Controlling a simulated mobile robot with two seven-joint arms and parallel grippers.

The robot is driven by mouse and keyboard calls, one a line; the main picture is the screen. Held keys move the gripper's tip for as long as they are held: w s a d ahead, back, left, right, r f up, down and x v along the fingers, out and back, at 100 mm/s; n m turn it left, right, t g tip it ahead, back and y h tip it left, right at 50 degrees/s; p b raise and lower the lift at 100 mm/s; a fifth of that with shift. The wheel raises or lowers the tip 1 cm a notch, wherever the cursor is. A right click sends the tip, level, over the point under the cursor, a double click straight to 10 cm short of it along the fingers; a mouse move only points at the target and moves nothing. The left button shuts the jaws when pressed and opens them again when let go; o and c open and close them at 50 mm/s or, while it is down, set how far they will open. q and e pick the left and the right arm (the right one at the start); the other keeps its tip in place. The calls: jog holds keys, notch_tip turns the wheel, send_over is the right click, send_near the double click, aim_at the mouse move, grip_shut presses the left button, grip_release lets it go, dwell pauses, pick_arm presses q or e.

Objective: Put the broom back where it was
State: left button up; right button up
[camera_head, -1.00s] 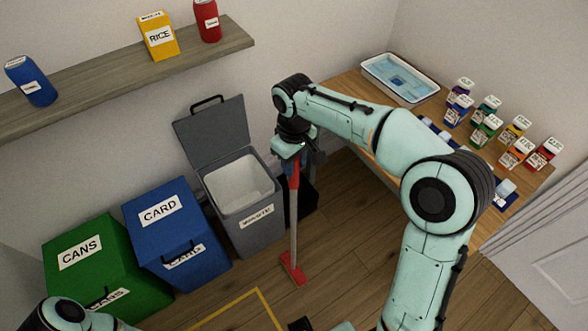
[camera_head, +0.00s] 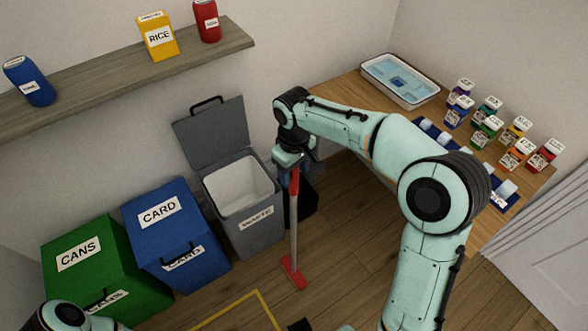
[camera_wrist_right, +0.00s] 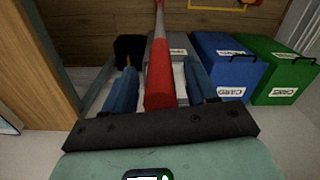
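The broom (camera_head: 294,225) stands nearly upright on the floor in the head view, with a red grip, grey shaft and flat red head (camera_head: 292,272). It stands in front of the grey waste bin's right side. My right gripper (camera_head: 294,178) points down around the top of the red grip. In the right wrist view the red grip (camera_wrist_right: 160,80) lies between the two blue fingers of the right gripper (camera_wrist_right: 161,78), with a visible gap on each side. The broom's head is out of that view. My left arm shows at the bottom left, its gripper out of view.
A grey waste bin (camera_head: 253,218) with raised lid, a blue card bin (camera_head: 178,240) and a green cans bin (camera_head: 100,265) line the wall. A black object (camera_wrist_right: 130,48) stands behind the broom. A wooden table (camera_head: 350,92) with a tray and several bottles is at right.

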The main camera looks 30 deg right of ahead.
notch_tip(320, 180, up, 12)
jog(key=shift+r+p, duration=0.2)
jog(key=shift+p, duration=1)
pick_arm(q)
jog(key=r, duration=0.1)
jog(key=w+r, duration=0.1)
jog(key=r, duration=0.1)
jog(key=shift+w, duration=0.3)
